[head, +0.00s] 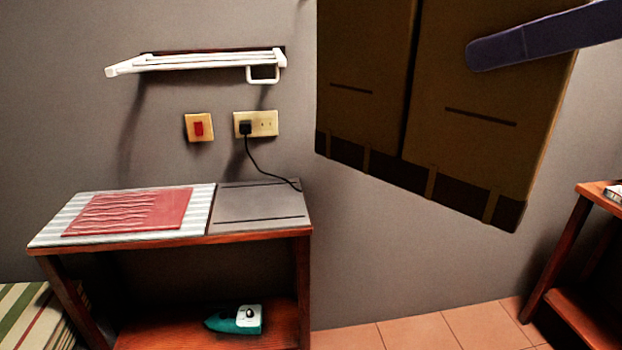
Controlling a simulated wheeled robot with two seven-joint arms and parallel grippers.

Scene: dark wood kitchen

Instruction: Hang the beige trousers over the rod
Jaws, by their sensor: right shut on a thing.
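The trousers (460,110) hang upside down at the upper right, close to my camera, with the waistband and belt loops at the bottom. They look dark brown in shadow; their top is cut off by the picture edge. My right gripper (484,55) comes in from the right as a dark blue finger across the cloth and is shut on the trousers. Its other finger is hidden. A white wall rack with rods (200,62) is fixed at the upper left, apart from the trousers and bare. My left gripper is not in view.
An ironing table (170,238) stands below the rack, with a red cloth (130,212) on its striped top and a teal iron (236,320) on its lower shelf. A plug and cord (258,160) hang from the wall socket. Another wooden table (565,235) stands at right.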

